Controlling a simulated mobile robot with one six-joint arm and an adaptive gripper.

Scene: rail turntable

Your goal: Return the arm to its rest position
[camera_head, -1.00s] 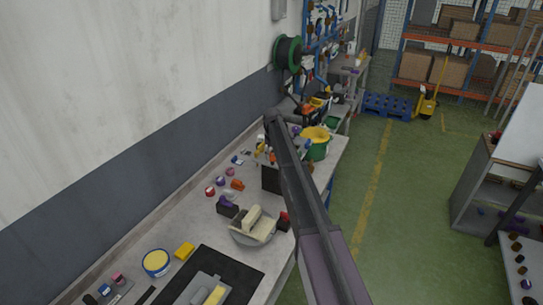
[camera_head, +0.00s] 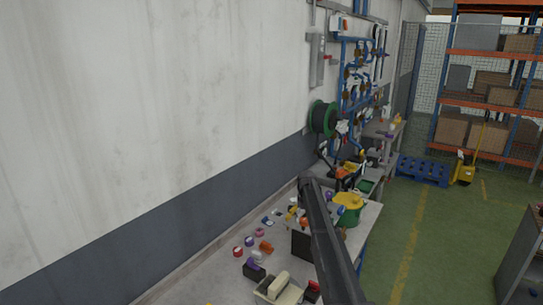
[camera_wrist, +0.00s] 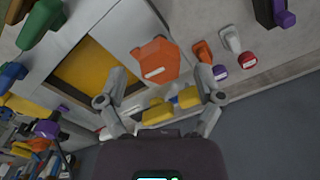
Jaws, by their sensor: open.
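My arm (camera_head: 328,240) reaches up from the bottom of the head view, over the workbench (camera_head: 205,285). In that view I cannot make out the fingers. In the wrist view my gripper (camera_wrist: 160,88) has its two fingers spread wide apart, with nothing held between them. An orange block with a white label (camera_wrist: 155,60) shows beyond the fingers, apart from them. Yellow pieces (camera_wrist: 158,110) show between the fingers, farther off.
A green bucket with yellow contents (camera_head: 347,210) stands on the bench close beside my arm. Small coloured items lie near the wall. A green reel (camera_head: 323,118) hangs on the wall. Free green floor (camera_head: 445,225) lies right, before a blue pallet (camera_head: 424,171) and yellow pallet jack (camera_head: 463,168).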

